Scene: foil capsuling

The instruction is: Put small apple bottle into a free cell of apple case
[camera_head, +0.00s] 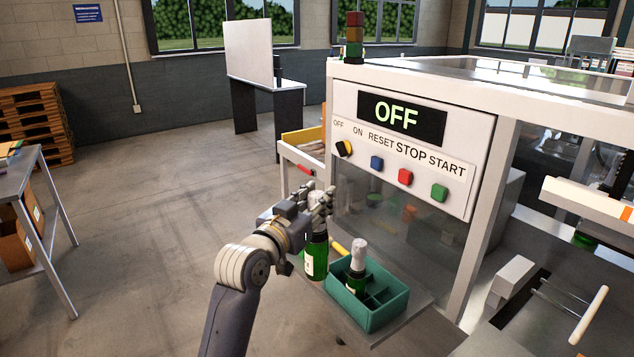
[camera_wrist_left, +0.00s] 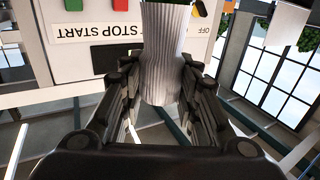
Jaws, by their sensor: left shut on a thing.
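My left gripper (camera_head: 318,203) is shut on a small green bottle (camera_head: 316,258) with a pale label. It grips the bottle by its neck and holds it upright, just left of the case. In the left wrist view, the pale ribbed foil neck (camera_wrist_left: 165,50) stands between the two dark fingers. The case (camera_head: 372,316) is a teal-green open box with dividers. One green bottle with a whitish foil top (camera_head: 357,258) stands in a back cell. Front cells look empty; the held bottle's lower end is close to the case's left side. My right gripper is not in view.
The case sits on a grey shelf (camera_head: 425,322) in front of the machine panel (camera_head: 410,155), which reads OFF and has coloured buttons. A yellow object (camera_head: 339,248) lies behind the case. A white machine frame rises to the right. Open floor lies to the left.

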